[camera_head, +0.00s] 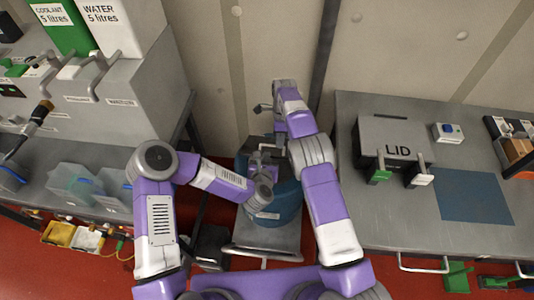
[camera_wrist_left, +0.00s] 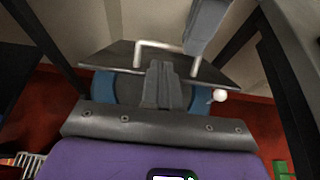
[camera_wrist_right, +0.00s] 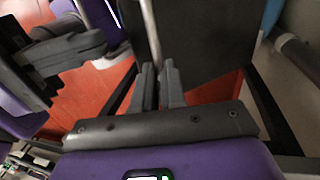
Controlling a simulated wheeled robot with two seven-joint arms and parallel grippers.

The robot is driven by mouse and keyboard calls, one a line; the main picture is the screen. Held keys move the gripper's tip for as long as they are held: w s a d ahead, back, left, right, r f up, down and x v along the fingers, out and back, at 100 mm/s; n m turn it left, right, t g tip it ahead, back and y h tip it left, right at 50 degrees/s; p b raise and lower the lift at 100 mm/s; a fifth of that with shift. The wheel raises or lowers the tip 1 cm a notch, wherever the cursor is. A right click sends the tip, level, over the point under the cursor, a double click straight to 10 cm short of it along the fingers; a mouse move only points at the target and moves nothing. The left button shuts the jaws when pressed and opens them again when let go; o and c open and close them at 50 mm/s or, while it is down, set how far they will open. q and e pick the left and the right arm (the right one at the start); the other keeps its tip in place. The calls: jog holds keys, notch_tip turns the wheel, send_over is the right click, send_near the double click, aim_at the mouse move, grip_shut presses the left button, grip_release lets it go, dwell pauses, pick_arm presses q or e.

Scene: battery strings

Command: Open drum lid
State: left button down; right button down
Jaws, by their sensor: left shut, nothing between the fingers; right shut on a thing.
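The blue drum (camera_head: 285,207) stands in the middle of the head view, partly hidden by my arms. It also shows in the left wrist view (camera_wrist_left: 203,98). The dark flat lid (camera_wrist_left: 110,60) with a metal bar handle (camera_wrist_left: 165,44) is above the blue drum; I cannot tell how far it is raised. My right gripper (camera_wrist_right: 158,82) is shut on the metal handle (camera_wrist_right: 150,35), with the dark lid panel (camera_wrist_right: 195,50) behind it. My left gripper (camera_wrist_left: 162,80) is shut and empty, in front of the drum and lid.
A grey bench (camera_head: 390,215) with a box marked LID (camera_head: 397,140) stands on the right. On the left are a grey bench (camera_head: 60,160) and coolant and water containers (camera_head: 107,28). A grey cart (camera_head: 270,245) is below the drum. The wall is close behind.

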aim_at(268, 145)
jog(key=shift+w+d+f, duration=0.35)
jog(key=shift+d+f, duration=0.05)
jog(key=shift+f, duration=0.1)
pick_arm(q)
jog(key=x, duration=0.3)
jog(key=shift+f, duration=0.1)
jog(key=shift+w+d+r, duration=0.1)
jog(key=shift+w+r, duration=0.45)
jog(key=shift+r, duration=0.1)
jog(key=shift+w+f, duration=0.25)
jog(key=shift+w, duration=0.05)
pick_arm(e)
jog(key=c, duration=1.2)
grip_release()
jog(key=shift+w+f, duration=0.2)
jog(key=shift+w, duration=0.1)
jog(key=shift+a+r, duration=0.1)
jog(key=shift+r, duration=0.15)
